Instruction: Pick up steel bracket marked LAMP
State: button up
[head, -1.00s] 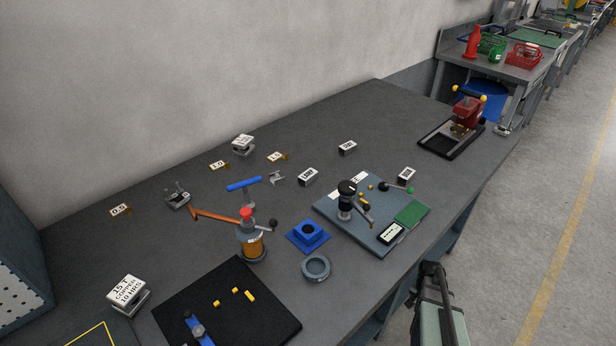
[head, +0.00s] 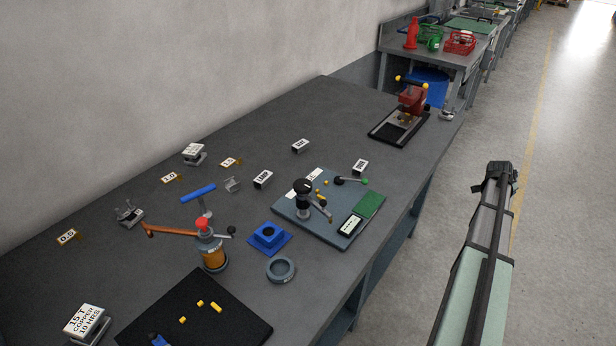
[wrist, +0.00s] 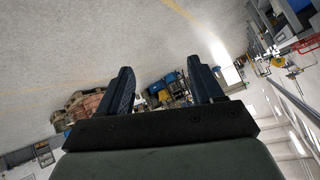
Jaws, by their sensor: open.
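Small dark blocks with white label faces stand on the grey bench in the head view. One block (head: 263,180), near the middle, has a label that may read LAMP, but the print is too small to be sure. A small bare steel bracket (head: 232,184) stands just left of it. Two more labelled blocks stand at the back (head: 300,146) and beside the grey-blue plate (head: 360,166); their print is unclear. My gripper (wrist: 160,74) is open and empty in the wrist view, its two dark fingers wide apart. No labelled block shows between them. My arm is right of the bench, over the floor.
An orange-handled device (head: 212,250), a blue square base (head: 268,236) and a grey ring (head: 281,269) stand before the middle block. A grey-blue fixture plate (head: 335,228) lies to the right, and a red press (head: 411,103) stands farther back. Bare bench lies behind the blocks.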

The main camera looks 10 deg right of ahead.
jog(key=w+r, duration=0.5)
jog(key=r, duration=0.6)
jog(key=w+a+r+n+y, duration=0.1)
jog(key=w+a, duration=0.4)
jog(key=a, duration=0.5)
jog(key=w+a+y, duration=0.2)
jog(key=w+a, duration=0.2)
jog(key=a, duration=0.7)
jog(key=w+a+r+n+y, duration=0.1)
jog(key=w+a, duration=0.4)
jog(key=a, duration=0.5)
notch_tip(320, 180, up, 6)
jog(key=n+g+y, duration=0.5)
jog(key=n, duration=0.2)
send_over(262, 178)
notch_tip(262, 178, down, 13)
jog(key=shift+f, duration=0.2)
jog(key=shift+c, duration=0.3)
